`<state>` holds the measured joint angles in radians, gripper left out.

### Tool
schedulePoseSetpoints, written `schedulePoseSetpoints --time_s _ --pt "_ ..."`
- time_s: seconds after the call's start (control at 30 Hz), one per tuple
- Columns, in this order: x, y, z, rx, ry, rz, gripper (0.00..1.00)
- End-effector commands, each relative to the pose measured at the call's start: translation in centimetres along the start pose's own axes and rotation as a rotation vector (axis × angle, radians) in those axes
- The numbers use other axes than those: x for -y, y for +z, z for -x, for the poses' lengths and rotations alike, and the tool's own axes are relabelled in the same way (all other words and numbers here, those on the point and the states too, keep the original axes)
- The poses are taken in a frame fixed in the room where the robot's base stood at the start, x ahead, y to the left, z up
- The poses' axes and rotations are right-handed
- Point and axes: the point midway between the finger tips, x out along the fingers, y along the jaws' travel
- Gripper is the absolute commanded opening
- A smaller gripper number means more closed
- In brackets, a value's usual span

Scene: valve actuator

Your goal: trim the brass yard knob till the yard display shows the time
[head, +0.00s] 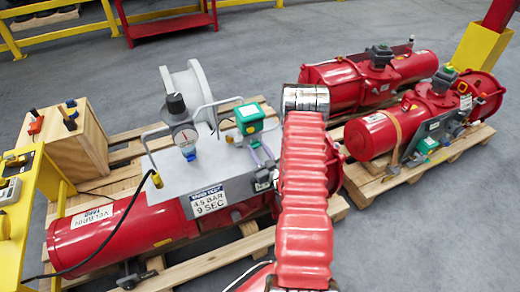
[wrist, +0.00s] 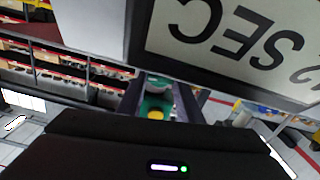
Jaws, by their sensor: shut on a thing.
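In the wrist view the dark fingers of my gripper (wrist: 162,100) stand on either side of a small brass-yellow knob (wrist: 156,114), shut on it. A green part (wrist: 155,84) shows just beyond it. In the head view my red arm hides most of the gripper and the knob. The yard test plate (head: 209,199) on the grey panel (head: 160,178) reads 4.5 BAR, 9 SEC. Part of a plate with SEC (wrist: 240,35) shows upside down in the wrist view. A small grey unit (head: 9,191) at the left edge may be the display; its reading is illegible.
A pressure gauge (head: 186,137) with a dark knob above and a green box (head: 249,117) sit on the panel, among bent grey rails. The red actuator (head: 120,235) lies on a pallet. More red actuators (head: 375,136) stand right. A wooden box (head: 66,145) stands left.

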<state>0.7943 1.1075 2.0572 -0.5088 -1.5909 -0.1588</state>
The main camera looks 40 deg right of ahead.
Motion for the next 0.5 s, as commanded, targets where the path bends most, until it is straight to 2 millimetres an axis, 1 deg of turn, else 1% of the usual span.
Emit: schedulePoseSetpoints --time_s 0.3,0.5 --pt "0.0 0.04 0.04 0.001 0.003 0.208 0.1" --pt "0.02 0.05 0.04 0.001 0.003 0.251 0.1"
